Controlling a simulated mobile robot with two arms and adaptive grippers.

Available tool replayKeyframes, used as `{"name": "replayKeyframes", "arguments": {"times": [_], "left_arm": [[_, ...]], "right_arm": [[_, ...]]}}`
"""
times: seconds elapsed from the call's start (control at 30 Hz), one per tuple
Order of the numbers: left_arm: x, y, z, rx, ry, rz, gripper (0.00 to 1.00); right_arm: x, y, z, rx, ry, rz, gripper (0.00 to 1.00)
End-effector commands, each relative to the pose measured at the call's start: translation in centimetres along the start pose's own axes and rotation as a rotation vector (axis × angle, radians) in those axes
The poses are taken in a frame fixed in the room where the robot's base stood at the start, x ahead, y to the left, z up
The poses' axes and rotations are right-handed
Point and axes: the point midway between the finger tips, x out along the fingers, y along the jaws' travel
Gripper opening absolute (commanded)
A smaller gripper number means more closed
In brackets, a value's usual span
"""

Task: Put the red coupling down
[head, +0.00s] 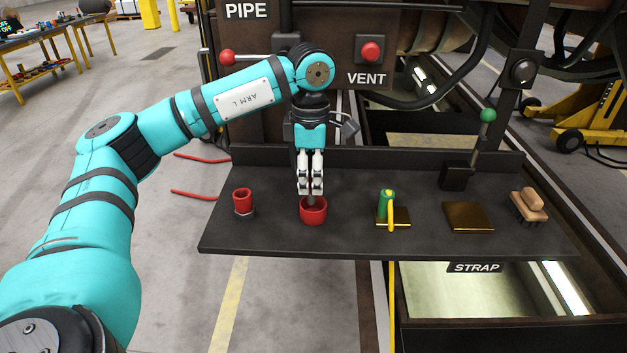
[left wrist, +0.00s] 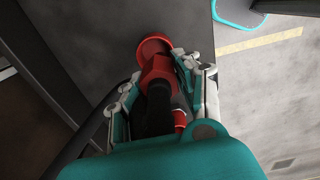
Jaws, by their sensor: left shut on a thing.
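My left gripper (head: 311,187) points straight down over the dark shelf (head: 275,235) and is shut on the red coupling. The coupling (left wrist: 158,73) shows between the fingers in the left wrist view; in the head view the fingers mostly hide it. Its lower end is at a round red cup (head: 314,213) on the shelf, which also shows in the wrist view (left wrist: 153,43). I cannot tell whether it touches the cup's bottom. My right gripper is not in view.
A red fitting with a grey hex base (head: 243,203) stands left of the cup. To the right are a green and yellow piece (head: 387,208), a brass-coloured plate (head: 468,216) and a wooden-handled brush (head: 529,205). A green-knobbed lever (head: 484,128) rises behind.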

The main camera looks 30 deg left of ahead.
Motion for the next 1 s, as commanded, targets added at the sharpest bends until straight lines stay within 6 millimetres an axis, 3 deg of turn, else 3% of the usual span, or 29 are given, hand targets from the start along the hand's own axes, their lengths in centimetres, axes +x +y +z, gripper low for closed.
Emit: {"name": "replayKeyframes", "arguments": {"times": [0.13, 0.4, 0.77, 0.8, 1.0], "left_arm": [[0.3, 0.7, 0.4, 0.0, 0.001, -0.001, 0.0], [3.4, 0.6, 0.4, 0.0, 0.001, 0.0, 0.0], [4.0, 0.6, 0.4, 0.0, -0.001, 0.0, 0.0], [4.1, 0.6, 0.4, 0.0, 0.0, 0.0, 0.34], [4.0, 0.6, 0.4, -0.001, 0.0, 0.0, 0.56]], "right_arm": [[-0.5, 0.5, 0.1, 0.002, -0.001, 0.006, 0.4], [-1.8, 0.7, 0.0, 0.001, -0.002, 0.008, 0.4], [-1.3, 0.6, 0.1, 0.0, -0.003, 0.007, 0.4], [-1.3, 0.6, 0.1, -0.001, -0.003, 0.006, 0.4], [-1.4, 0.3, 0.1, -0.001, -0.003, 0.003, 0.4]]}}
